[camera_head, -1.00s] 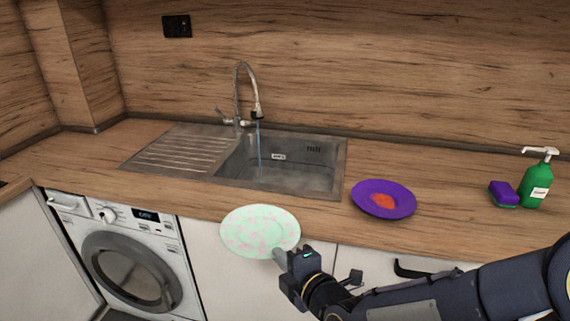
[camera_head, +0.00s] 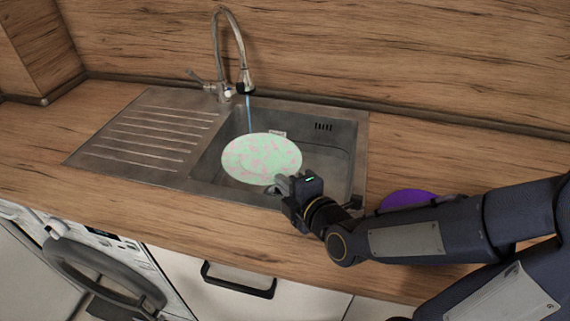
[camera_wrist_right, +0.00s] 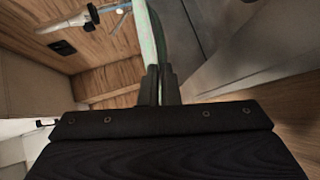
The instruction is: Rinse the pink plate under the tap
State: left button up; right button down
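My right gripper (camera_head: 284,188) is shut on the near right rim of a plate (camera_head: 258,158), pale green with pink patches. It holds the plate over the sink basin (camera_head: 340,150). In the right wrist view the plate (camera_wrist_right: 153,40) shows edge-on between the fingers (camera_wrist_right: 161,84). The tap (camera_head: 232,50) stands behind the basin, and a thin blue water stream (camera_head: 249,112) runs from its spout to behind or onto the plate's far edge; I cannot tell which. My left gripper is not in view.
A purple plate (camera_head: 408,196) lies on the counter to the right, partly hidden by my right arm. The ribbed drainboard (camera_head: 150,135) left of the basin is empty. A washing machine (camera_head: 95,260) and a drawer handle (camera_head: 238,282) are below the counter's front edge.

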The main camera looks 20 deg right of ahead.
aim_at(284, 154)
jog(key=shift+w, duration=0.25)
jog(key=w, duration=0.1)
jog(key=w+b, duration=0.1)
jog(key=w, duration=0.1)
jog(key=shift+w+d+f+b, duration=0.2)
jog(key=shift+d+f+b, duration=0.1)
jog(key=shift+d+f, duration=0.1)
jog(key=w, duration=0.2)
jog(key=w+f+b, duration=0.1)
jog(key=w, duration=0.1)
jog(key=w+d+b, duration=0.1)
jog(key=w, duration=0.2)
jog(key=shift+w+f, duration=0.1)
jog(key=shift+f, duration=0.15)
jog(key=shift+w+d+f+b, duration=0.15)
jog(key=shift+w+b, duration=0.2)
jog(key=shift+w, duration=0.35)
jog(key=shift+w+d+b, duration=0.1)
jog(key=shift+w+b, duration=0.25)
jog(key=shift+w, duration=0.35)
jog(key=shift+d, duration=0.15)
jog(key=shift+s+d+b, duration=0.1)
jog(key=shift+d+b, duration=0.35)
jog(key=shift+b, duration=0.05)
jog(key=shift+s, duration=0.1)
